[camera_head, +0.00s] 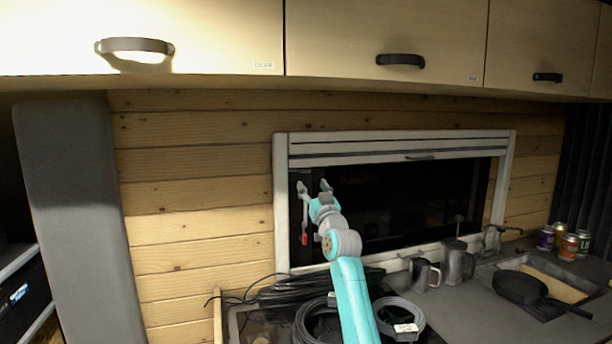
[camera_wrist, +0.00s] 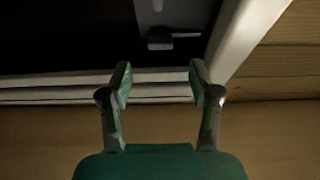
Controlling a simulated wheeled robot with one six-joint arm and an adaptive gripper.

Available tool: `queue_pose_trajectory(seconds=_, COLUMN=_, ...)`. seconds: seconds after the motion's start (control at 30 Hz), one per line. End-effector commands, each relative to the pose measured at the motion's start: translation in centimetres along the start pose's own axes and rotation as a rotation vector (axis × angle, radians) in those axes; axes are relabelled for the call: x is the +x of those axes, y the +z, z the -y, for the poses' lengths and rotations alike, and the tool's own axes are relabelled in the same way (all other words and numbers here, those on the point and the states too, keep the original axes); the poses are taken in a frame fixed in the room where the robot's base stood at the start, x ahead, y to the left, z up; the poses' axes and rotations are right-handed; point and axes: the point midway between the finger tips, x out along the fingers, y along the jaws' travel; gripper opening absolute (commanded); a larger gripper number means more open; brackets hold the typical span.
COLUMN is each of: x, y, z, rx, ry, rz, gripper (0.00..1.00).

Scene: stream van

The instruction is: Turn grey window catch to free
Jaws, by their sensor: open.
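The grey window catch (camera_wrist: 172,42) shows in the wrist view as a small dark block with a short lever pointing right, on a grey plate at the top. The lever is near the white window frame (camera_wrist: 240,35). My gripper (camera_wrist: 160,82) is open and empty, its two fingers spread below the catch in the picture and apart from it. In the head view my gripper (camera_head: 314,186) is at the left side of the window (camera_head: 400,205). A red part (camera_head: 304,239) hangs just below and left of it. The catch itself is hard to make out there.
Black cables (camera_head: 310,290) and a coiled hose (camera_head: 408,310) lie below the window. Metal mugs (camera_head: 425,274), a tap (camera_head: 492,240), a black pan (camera_head: 522,288) and several cans (camera_head: 569,247) stand to the right. Overhead cabinets (camera_head: 385,40) run above. A grey padded panel (camera_head: 75,210) stands left.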

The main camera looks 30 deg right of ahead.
Motion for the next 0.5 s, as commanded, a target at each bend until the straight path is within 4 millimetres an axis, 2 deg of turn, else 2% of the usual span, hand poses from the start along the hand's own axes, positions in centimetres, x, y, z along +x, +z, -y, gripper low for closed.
queue_pose_trajectory(seconds=0.2, x=3.7, y=-0.1, z=0.0, rx=0.001, ry=0.0, rz=0.0, gripper=0.62)
queue_pose_trajectory(seconds=0.5, x=6.5, y=0.0, z=0.0, rx=0.001, ry=0.0, rz=0.0, gripper=0.62)
